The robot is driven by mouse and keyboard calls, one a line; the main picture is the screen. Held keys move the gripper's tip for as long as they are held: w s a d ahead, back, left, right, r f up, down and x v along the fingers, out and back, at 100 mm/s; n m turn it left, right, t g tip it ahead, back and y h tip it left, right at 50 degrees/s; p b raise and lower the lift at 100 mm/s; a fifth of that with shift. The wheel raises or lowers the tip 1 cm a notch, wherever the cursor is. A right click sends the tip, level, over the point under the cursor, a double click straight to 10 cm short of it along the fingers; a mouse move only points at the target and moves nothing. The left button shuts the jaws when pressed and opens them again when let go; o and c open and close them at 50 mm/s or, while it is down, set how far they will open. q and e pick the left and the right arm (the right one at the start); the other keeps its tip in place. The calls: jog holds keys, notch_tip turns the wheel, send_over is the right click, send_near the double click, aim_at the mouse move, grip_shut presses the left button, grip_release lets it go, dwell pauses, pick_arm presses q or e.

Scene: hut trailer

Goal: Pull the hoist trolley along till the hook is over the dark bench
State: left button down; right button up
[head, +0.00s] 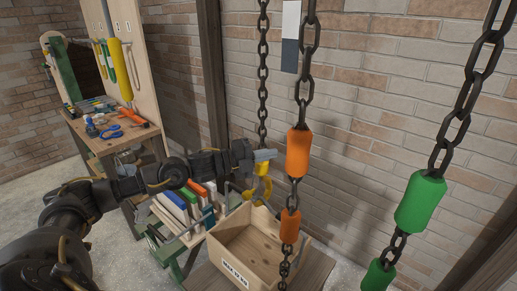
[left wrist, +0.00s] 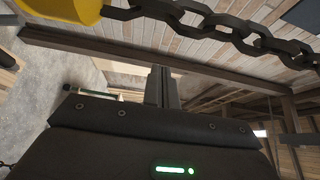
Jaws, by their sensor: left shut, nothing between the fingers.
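The yellow hook (head: 263,190) hangs on a dark chain (head: 263,75) in the middle of the head view, above and behind a wooden crate. My left gripper (head: 266,155) is shut and empty, right at the chain just above the hook; I cannot tell whether it touches. In the left wrist view, its fingers (left wrist: 161,86) are together, with a chain (left wrist: 220,25) and a yellow part (left wrist: 62,8) close by. A brown wooden surface (head: 316,272) lies under the crate; I cannot tell if it is the dark bench. The trolley is out of view. My right gripper is not in view.
Hand chains with orange grips (head: 298,154) and green grips (head: 420,201) hang in front at the right. The crate (head: 285,247) stands low in the middle. A tool-covered workbench (head: 82,125) stands at the left. A brick wall (head: 370,105) closes the back.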

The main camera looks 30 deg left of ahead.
pick_arm(q)
jog(key=b+v, duration=0.3)
jog(key=v, duration=0.6)
jog(key=shift+s+a, duration=0.2)
jog(key=shift+a, duration=0.2)
